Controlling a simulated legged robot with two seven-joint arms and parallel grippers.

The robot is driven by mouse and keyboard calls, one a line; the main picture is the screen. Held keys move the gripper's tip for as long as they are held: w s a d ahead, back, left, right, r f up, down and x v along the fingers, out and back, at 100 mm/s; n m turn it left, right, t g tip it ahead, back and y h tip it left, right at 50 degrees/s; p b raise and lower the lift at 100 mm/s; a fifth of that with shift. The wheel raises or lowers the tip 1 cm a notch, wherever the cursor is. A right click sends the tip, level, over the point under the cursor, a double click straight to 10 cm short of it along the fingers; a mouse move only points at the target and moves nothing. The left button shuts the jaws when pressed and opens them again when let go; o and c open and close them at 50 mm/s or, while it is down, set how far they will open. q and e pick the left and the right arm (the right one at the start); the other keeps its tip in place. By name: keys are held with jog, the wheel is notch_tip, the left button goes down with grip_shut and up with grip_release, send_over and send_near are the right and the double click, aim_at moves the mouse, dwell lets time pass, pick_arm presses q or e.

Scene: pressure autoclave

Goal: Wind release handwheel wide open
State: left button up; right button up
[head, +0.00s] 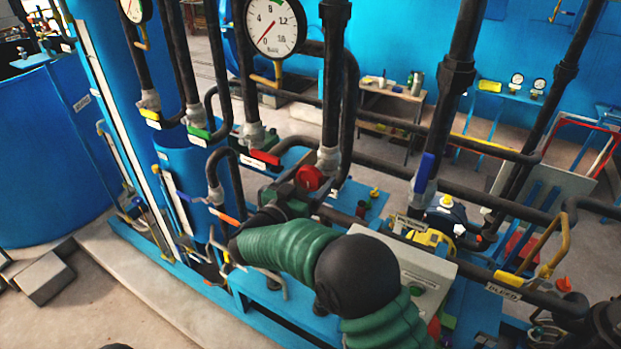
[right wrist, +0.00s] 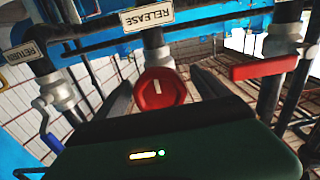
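The release handwheel is a red round knob with a pale mark on its face. In the right wrist view the handwheel (right wrist: 160,92) sits at the centre, on a grey valve under a RELEASE label (right wrist: 147,17). In the head view the handwheel (head: 309,178) shows beyond my right gripper (head: 295,190), whose arm is green and black. In the right wrist view the dark fingers of my right gripper (right wrist: 163,88) stand apart on either side of the wheel, with small gaps visible. Whether either finger touches it is unclear. My left gripper is not in view.
A red lever (right wrist: 265,68) stands close right of the fingers in the right wrist view. A blue lever (right wrist: 52,142) is at left under a RETURN label (right wrist: 22,54). In the head view, a pressure gauge (head: 276,25) and black pipes surround the arm; a grey box (head: 405,270) lies beside it.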

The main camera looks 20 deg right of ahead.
jog(key=shift+r, duration=0.15)
jog(key=shift+s+a, duration=0.15)
jog(key=shift+a, duration=0.05)
jog(key=v, duration=1.6)
jog(key=shift+a, duration=0.3)
jog(key=shift+d, duration=0.15)
